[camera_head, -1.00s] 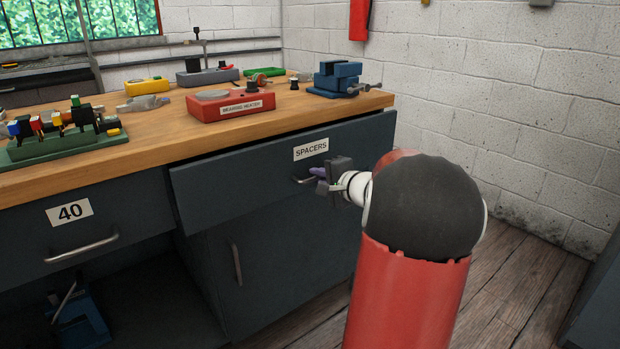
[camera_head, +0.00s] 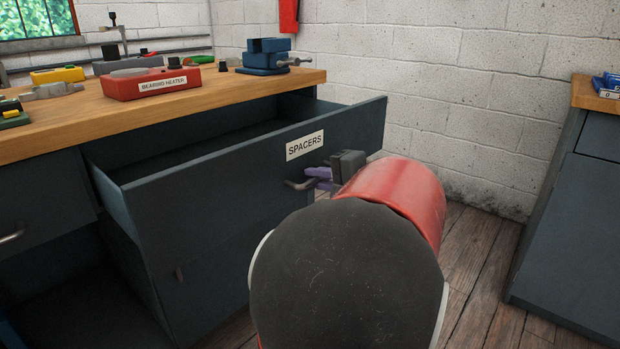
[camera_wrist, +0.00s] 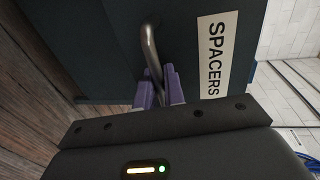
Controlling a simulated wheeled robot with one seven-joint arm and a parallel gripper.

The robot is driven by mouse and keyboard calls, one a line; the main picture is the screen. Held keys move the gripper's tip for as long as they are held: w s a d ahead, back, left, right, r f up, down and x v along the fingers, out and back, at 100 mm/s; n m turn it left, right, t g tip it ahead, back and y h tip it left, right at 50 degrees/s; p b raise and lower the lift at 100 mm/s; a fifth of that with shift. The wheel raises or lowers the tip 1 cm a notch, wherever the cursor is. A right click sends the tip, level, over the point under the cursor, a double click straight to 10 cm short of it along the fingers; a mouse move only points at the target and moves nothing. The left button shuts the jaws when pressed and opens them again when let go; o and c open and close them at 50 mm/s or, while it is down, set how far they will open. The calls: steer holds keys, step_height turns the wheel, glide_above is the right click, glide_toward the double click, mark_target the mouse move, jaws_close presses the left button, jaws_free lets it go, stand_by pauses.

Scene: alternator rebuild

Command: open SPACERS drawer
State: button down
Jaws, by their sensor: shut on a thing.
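The SPACERS drawer (camera_head: 220,190) is dark grey with a white label (camera_head: 305,146), and it stands well out from the workbench. Its dark inside shows in the head view, and I see nothing lying in the visible part. My gripper (camera_head: 318,180) has purple fingers and is shut on the drawer's metal handle (camera_head: 298,185), just below the label. In the wrist view the curved handle (camera_wrist: 150,48) runs between the two purple fingers (camera_wrist: 160,88), beside the SPACERS label (camera_wrist: 215,52). My red and black arm hides the lower right of the drawer front.
On the wooden bench top (camera_head: 225,92) stand a red bearing heater (camera_head: 150,83) and a blue vise (camera_head: 266,56). A second dark cabinet (camera_head: 575,200) stands at the right. Wooden floor (camera_head: 480,240) lies open between them, before the white brick wall.

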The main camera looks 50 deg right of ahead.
steer(key=c, duration=1.8)
jaws_free()
steer(key=shift+c, duration=0.2)
steer(key=v, duration=0.7)
steer(key=shift+s, duration=0.4)
steer(key=shift+a, duration=0.1)
